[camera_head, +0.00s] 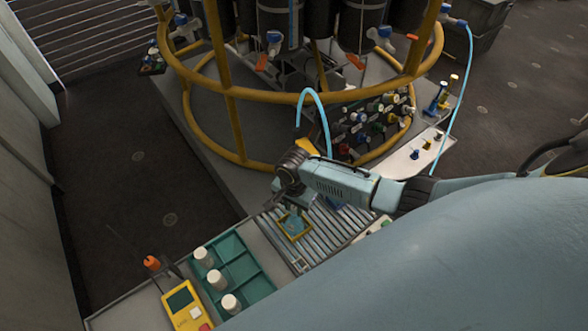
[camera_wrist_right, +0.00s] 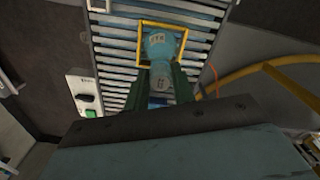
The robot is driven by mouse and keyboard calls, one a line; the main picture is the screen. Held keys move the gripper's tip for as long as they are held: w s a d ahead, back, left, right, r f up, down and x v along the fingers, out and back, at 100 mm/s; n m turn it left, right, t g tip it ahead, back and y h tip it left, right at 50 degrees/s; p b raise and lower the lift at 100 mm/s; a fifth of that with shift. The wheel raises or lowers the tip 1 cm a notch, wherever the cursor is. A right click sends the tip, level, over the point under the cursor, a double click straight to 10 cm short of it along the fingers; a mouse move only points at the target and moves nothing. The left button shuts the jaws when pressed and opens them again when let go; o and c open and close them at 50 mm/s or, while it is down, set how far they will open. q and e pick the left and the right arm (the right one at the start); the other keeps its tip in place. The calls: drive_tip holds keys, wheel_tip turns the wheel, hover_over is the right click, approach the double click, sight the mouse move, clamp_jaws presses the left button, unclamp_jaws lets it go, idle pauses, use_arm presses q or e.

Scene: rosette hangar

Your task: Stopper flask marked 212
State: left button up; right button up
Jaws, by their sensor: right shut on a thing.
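My right gripper (camera_head: 296,208) points down over a yellow square frame (camera_head: 283,233) on a roller conveyor. In the right wrist view its two dark green fingers (camera_wrist_right: 160,88) are shut on a pale blue-teal flask-like thing (camera_wrist_right: 160,47). That thing lies within the outline of the yellow frame (camera_wrist_right: 184,38); I cannot tell whether it touches the rollers. It bears a small dark marking, too small to read surely. Three white capped cylinders (camera_head: 204,256) stand in a teal compartment tray (camera_head: 236,246) left of the conveyor. My left gripper is not in view.
A yellow handheld device (camera_head: 185,308) lies beside the tray. The roller conveyor (camera_head: 345,222) runs under my right arm. Behind it stands a round yellow rail frame (camera_head: 300,98) with dark tanks and valves. A light blue hose (camera_head: 313,92) arches near my right wrist.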

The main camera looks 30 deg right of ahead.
drive_tip(key=shift+f, duration=0.2)
drive_tip(key=o, duration=0.9)
drive_tip(key=shift+c, duration=0.2)
drive_tip(key=shift+o, duration=0.3)
drive_tip(key=o, duration=0.5)
drive_tip(key=shift+r, duration=0.1)
drive_tip(key=shift+r+p, duration=2.95)
drive_tip(key=shift+p, duration=0.45)
